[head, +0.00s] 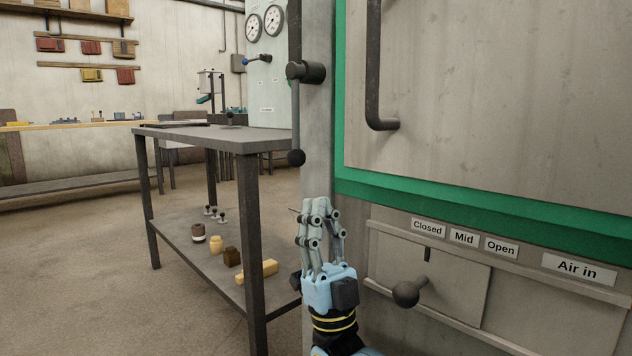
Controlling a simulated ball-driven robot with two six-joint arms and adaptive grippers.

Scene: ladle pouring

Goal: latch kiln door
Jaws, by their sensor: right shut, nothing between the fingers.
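The kiln door (480,90) is a large grey panel edged in green, filling the right side of the head view, with a dark bar handle (374,80) near its left edge. The latch lever (297,115) is on the post left of the door; it hangs down from a dark pivot and ends in a black ball knob. My right gripper (320,205) points up below and to the right of that knob, apart from it. Its fingers are shut and empty. My left gripper is not in view.
A grey metal table (215,135) stands left of the latch, with small items on its lower shelf. Below the door is an air-in slider (430,275) with a dark knob, right of my gripper. Open floor (90,270) lies at the left.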

